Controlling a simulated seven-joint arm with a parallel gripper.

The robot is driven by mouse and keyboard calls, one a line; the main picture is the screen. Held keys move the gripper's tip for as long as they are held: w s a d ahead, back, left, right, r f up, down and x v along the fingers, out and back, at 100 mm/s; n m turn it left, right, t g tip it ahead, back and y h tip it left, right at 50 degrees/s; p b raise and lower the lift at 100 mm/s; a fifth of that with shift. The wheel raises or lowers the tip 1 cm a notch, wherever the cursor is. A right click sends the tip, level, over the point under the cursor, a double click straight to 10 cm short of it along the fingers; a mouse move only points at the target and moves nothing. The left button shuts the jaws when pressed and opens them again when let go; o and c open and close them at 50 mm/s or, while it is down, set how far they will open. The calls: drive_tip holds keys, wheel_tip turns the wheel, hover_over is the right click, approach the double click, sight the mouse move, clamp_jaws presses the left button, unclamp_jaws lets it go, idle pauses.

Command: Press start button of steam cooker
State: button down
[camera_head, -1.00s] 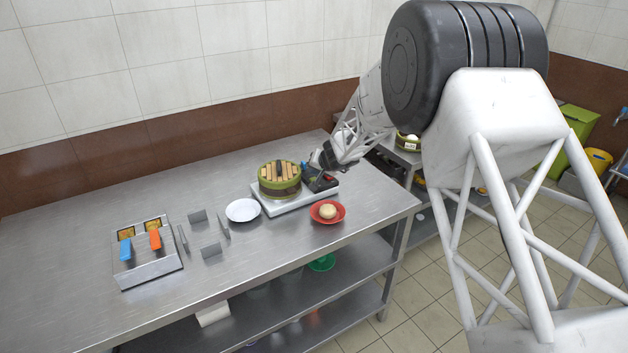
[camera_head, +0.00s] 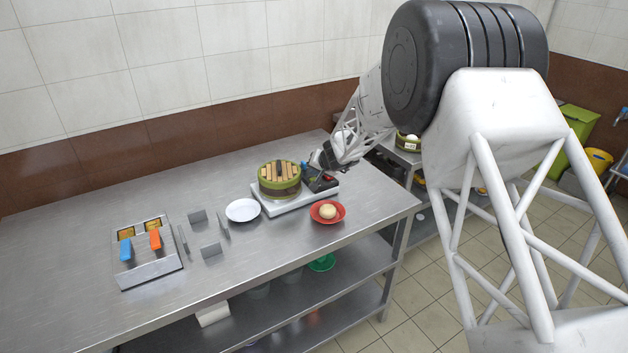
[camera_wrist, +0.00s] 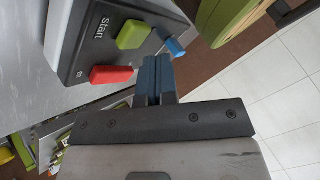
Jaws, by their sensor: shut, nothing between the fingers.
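The steam cooker's pale base (camera_head: 285,207) stands near the table's right end, with a round green-and-tan steamer (camera_head: 279,180) on it. In the wrist view, its dark control box (camera_wrist: 75,45) has a green button (camera_wrist: 133,35) beside the word "Start". A red button (camera_wrist: 111,75) sits on the same box, its label partly cut off. A small blue piece (camera_wrist: 174,48) shows beside the green button. My gripper (camera_wrist: 156,62) is shut and empty, with its dark blue tips close to the green button. I cannot tell whether they touch anything.
A white plate (camera_head: 243,210) lies left of the cooker, and a red dish (camera_head: 327,213) with a bun (camera_head: 327,211) lies in front. A metal unit (camera_head: 147,266) with blue and orange handles stands at the left. The table's front left is clear.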

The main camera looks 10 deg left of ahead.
drive_tip(key=shift+f, duration=0.85)
idle(1.5)
drive_tip(key=shift+r, duration=0.85)
drive_tip(key=shift+r, duration=2.5)
drive_tip(key=shift+d+r, duration=0.1)
